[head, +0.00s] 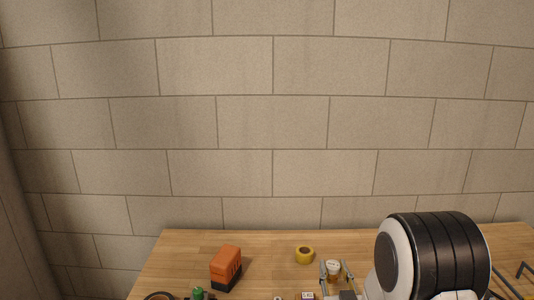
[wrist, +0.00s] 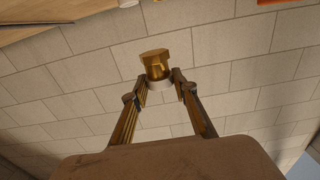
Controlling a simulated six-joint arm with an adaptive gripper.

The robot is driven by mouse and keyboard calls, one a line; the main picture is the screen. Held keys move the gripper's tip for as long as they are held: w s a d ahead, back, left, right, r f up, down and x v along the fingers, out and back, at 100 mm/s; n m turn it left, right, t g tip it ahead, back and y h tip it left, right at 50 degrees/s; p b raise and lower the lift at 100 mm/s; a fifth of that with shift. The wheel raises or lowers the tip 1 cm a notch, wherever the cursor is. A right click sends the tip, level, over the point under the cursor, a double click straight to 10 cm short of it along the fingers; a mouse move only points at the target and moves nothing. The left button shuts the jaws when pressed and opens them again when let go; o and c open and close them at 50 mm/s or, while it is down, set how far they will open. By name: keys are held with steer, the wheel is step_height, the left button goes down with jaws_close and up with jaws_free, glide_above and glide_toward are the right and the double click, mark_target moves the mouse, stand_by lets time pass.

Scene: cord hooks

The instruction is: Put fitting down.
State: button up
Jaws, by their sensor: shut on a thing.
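The fitting (wrist: 156,64) is a brass piece with a wider angular head and a pale collar. In the wrist view the two fingertips of my gripper (wrist: 159,86) are closed on its sides at the collar. In the head view my gripper (head: 335,272) shows at the lower right of centre, with the pale end of the fitting (head: 333,265) between its fingers. The gap between the fitting and the table cannot be judged.
The wooden table (head: 188,245) stands against a block wall. An orange and black block (head: 226,267) and a yellow tape roll (head: 304,254) sit on it. A green-topped item (head: 198,293) is cut off below. Dark hooks (head: 525,270) lie right. Bare wood lies between block and roll.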

stand_by(0.7)
steer(key=s+d+f+m+h, duration=0.1)
steer(key=s+d+h, duration=0.1)
steer(key=d, duration=0.8)
steer(key=s+d+f+m+h, duration=0.1)
steer(key=s+d+h, duration=0.1)
steer(key=d, duration=0.9)
steer(key=shift+s+f+m, duration=0.2)
steer(key=shift+s+m, duration=0.1)
steer(key=shift+s, duration=0.25)
steer(key=shift+n+y, duration=0.5)
steer(key=shift+y, duration=0.2)
steer(key=s+d, duration=0.1)
steer(key=s, duration=0.1)
steer(key=s+d+f, duration=0.1)
steer(key=shift+s+d, duration=0.35)
steer(key=s+a+n+y, duration=0.2)
steer(key=a+y, duration=0.1)
steer(key=s+a+n+g+y, duration=0.1)
steer(key=s+a+n+y, duration=0.1)
steer(key=s+a+y, duration=0.1)
steer(key=s+a+n+y, duration=0.2)
steer(key=s+a+y, duration=0.1)
steer(key=a+y, duration=0.1)
steer(key=shift+a+r+n+g, duration=0.25)
steer(key=shift+a+n+g, duration=0.05)
steer(key=shift+a, duration=0.25)
steer(key=shift+f, duration=2.9)
